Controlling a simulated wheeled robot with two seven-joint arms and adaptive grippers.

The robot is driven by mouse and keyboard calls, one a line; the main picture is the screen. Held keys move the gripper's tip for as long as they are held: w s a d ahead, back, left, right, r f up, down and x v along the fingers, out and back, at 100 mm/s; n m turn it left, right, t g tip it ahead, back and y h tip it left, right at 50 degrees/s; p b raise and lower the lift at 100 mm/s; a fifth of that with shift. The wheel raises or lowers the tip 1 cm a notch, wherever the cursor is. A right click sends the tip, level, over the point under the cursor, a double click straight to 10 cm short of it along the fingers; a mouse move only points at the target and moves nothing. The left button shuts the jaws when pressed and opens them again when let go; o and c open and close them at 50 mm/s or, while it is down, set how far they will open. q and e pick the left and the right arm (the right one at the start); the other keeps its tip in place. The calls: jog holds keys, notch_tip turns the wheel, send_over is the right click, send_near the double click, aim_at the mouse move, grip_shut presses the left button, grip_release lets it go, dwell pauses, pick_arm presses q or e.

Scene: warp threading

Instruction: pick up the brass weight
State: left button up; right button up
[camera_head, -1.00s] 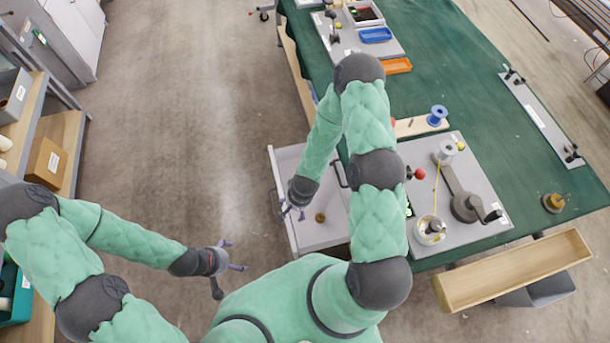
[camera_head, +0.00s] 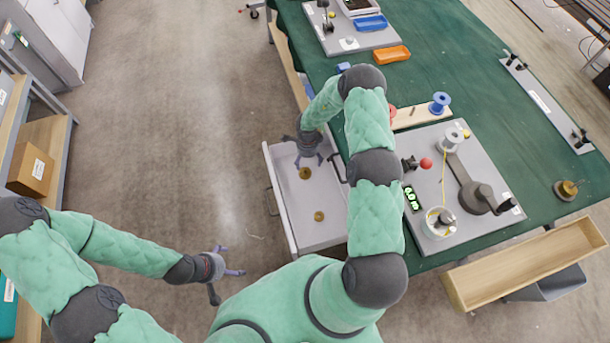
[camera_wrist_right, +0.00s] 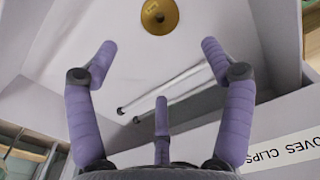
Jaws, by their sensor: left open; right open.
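Two small round brass weights lie in the open grey drawer, one near its far end (camera_head: 305,173) and one nearer to me (camera_head: 319,216). A larger brass piece (camera_head: 566,190) stands on the table's right corner. My right gripper (camera_head: 309,161) is open and empty over the drawer's far end, close to the far weight. In the right wrist view, a brass disc (camera_wrist_right: 158,15) shows at the top, beyond and apart from the spread fingers (camera_wrist_right: 158,47). My left gripper (camera_head: 229,267) is open and empty over the floor, left of the drawer.
The drawer (camera_head: 286,205) has raised walls around the weights. Its label shows in the right wrist view (camera_wrist_right: 285,150). The green table (camera_head: 475,80) bears a grey plate (camera_head: 425,165) with spools and a lever. A wooden trough (camera_head: 525,265) is at the lower right.

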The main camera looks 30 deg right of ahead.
jog(key=b, duration=0.3)
send_over(306, 171)
jog(key=f, duration=0.6)
jog(key=shift+s, duration=0.35)
jog(key=f+b, duration=0.1)
jog(key=f, duration=0.1)
jog(key=f+b, duration=0.1)
jog(key=f, duration=0.2)
jog(key=shift+w+a, duration=0.15)
jog(key=shift+a, duration=0.05)
jog(key=shift+r, duration=0.1)
jog(key=c, duration=1.4)
